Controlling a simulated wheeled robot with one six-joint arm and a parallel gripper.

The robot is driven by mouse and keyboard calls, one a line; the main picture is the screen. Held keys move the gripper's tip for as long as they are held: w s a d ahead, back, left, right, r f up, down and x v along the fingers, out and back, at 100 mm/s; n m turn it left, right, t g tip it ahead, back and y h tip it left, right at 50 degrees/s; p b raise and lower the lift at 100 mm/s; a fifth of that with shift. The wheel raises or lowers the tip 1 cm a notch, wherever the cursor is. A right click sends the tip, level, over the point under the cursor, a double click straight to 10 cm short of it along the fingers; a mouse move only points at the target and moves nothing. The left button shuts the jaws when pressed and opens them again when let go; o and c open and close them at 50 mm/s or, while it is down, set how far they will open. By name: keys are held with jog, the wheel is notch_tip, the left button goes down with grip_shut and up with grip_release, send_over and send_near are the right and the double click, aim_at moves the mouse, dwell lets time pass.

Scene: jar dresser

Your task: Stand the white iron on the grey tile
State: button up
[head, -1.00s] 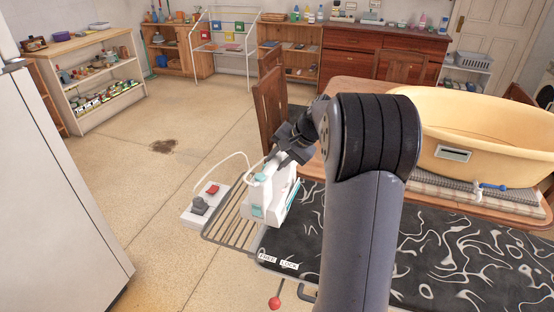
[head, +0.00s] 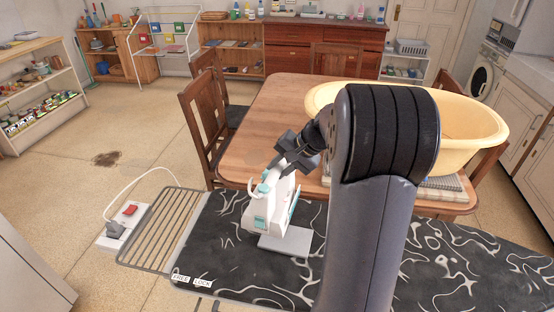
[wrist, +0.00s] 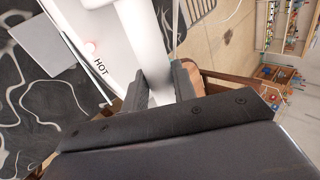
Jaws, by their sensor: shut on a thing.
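The white iron (head: 271,210) with teal parts is held by its handle in my gripper (head: 287,165), upright over the ironing board. In the wrist view the iron (wrist: 115,40) shows the word HOT beside a lit red light. My gripper (wrist: 165,85) has a finger on each side of the white handle. The grey tile (head: 291,241) lies on the black patterned board, below and slightly right of the iron in the head view. The tile also shows in the wrist view (wrist: 50,42). I cannot tell whether the iron's base touches the tile.
The black ironing board (head: 225,262) has a wire rack (head: 165,230) at its left end. A white socket box with a red switch (head: 128,212) sits beside the rack, with a cord. A wooden table (head: 262,120) with a yellow tub (head: 475,125) stands behind the board.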

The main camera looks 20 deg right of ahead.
notch_tip(320, 180, up, 3)
jog(key=p, duration=0.4)
send_over(286, 211)
jog(key=shift+n+y, duration=0.3)
jog(key=shift+n, duration=0.1)
jog(key=shift+s+d+f+b, duration=0.15)
jog(key=shift+f+b, duration=1.25)
jog(key=shift+f, duration=0.7)
jog(key=shift+s+d+f+b, duration=0.1)
jog(key=shift+f+b, duration=1.25)
jog(key=shift+f, duration=0.7)
jog(key=shift+f+b, duration=0.6)
jog(key=shift+f, duration=0.05)
jog(key=o, duration=0.7)
jog(key=shift+r, duration=0.1)
jog(key=o, duration=0.4)
jog(key=shift+s, duration=0.1)
